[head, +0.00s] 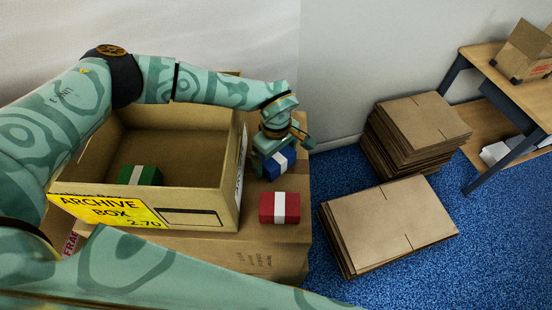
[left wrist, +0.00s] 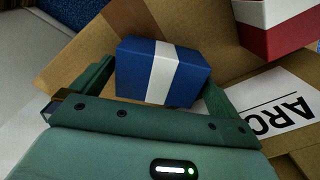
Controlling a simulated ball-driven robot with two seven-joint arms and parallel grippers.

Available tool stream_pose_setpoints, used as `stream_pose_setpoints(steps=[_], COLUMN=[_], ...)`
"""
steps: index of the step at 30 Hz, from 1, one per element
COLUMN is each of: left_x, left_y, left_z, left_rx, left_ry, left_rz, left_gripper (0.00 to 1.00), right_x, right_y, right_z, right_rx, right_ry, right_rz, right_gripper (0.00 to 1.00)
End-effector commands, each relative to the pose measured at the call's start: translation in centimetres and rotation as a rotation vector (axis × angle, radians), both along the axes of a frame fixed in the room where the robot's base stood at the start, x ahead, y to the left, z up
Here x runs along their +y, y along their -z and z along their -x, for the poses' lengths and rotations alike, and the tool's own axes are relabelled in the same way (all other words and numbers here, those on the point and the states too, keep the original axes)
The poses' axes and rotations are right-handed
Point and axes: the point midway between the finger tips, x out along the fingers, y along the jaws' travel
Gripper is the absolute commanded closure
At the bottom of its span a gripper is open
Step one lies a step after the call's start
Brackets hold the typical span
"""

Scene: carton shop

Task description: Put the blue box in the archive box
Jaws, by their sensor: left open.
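The blue box (head: 279,163) with a white band sits on the cardboard surface just right of the archive box (head: 190,195). My left gripper (head: 284,158) is open over the blue box and hides part of it. In the left wrist view the blue box (left wrist: 162,70) lies between the two spread fingers, with a gap visible at the left finger. The archive box is open at the top, with a yellow label on its front. A green box (head: 139,175) with a white band lies inside it. My right gripper is out of view.
A red box (head: 279,208) with a white band lies in front of the blue box, also seen in the left wrist view (left wrist: 275,25). Flat cardboard stacks (head: 390,225) lie on the blue floor. A wooden table (head: 500,80) stands at the right.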

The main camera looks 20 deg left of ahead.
Motion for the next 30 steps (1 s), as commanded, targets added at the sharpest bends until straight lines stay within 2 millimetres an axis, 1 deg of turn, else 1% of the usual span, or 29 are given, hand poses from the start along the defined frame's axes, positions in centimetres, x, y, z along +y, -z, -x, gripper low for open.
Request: stream_pose_setpoints(steps=[1,3,10,11,12,14,15,16,17,25,28,30], left_x=[0.0,0.0,0.0,0.0,0.0,0.0,0.0,0.0,0.0,0.0,0.0,0.0], left_y=[0.7,1.2,1.3,1.3,1.3,1.3,1.3,1.3,1.3,1.0,0.2,-0.8], left_z=[0.0,0.0,0.0,0.0,0.0,0.0,0.0,0.0,0.0,-0.1,-0.1,-0.2], left_rx=[0.001,0.0,-0.001,0.0,0.0,0.0,0.0,0.0,-0.001,-0.002,-0.002,-0.004], left_ry=[-0.001,-0.001,0.0,0.0,0.0,0.0,0.0,0.0,0.0,0.0,0.0,0.001], left_rz=[0.0,0.001,0.002,0.001,0.001,0.001,0.001,0.001,0.002,0.001,0.001,0.001], left_gripper=[0.0,0.0,0.0,0.08,0.19,0.36,0.39,0.39,0.42,0.42,0.42,0.42], right_x=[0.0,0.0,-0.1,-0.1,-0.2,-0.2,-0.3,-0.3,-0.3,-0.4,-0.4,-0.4], right_y=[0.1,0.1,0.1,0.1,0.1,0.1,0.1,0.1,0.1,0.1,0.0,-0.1], right_z=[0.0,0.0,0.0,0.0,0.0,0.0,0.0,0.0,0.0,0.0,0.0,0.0], right_rx=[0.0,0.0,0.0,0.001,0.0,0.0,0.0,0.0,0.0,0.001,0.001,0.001], right_ry=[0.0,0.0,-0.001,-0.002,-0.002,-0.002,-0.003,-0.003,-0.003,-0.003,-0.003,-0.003], right_rz=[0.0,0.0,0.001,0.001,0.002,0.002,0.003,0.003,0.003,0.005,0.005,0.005], right_gripper=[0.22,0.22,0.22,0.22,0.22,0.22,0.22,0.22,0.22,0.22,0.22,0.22])
